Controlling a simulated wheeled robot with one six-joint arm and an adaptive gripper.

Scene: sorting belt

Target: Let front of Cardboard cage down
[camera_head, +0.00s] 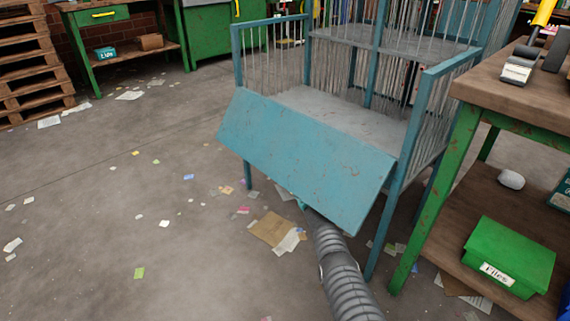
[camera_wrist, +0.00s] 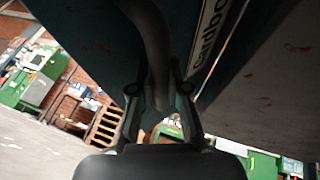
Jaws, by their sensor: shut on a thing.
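The Cardboard cage (camera_head: 376,100) is a blue metal frame with wire sides and a grey shelf. Its front (camera_head: 305,160) is a blue, rust-specked panel, tilted outward and sloping down toward me. In the wrist view the front's dark underside (camera_wrist: 85,35) fills the top, with a partly visible "cardboard" label (camera_wrist: 210,35). My gripper (camera_wrist: 160,98) is shut on a dark curved handle (camera_wrist: 150,40) on that side. In the head view my arm reaches up to the panel's lower edge, and the panel hides most of the gripper.
A green workbench (camera_head: 437,190) stands close on the right, with a green Files box (camera_head: 510,255) on its lower shelf. Paper scraps and a flat brown cardboard piece (camera_head: 270,229) lie on the floor below the panel. The floor on the left is mostly open. Pallets (camera_head: 32,60) are stacked far left.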

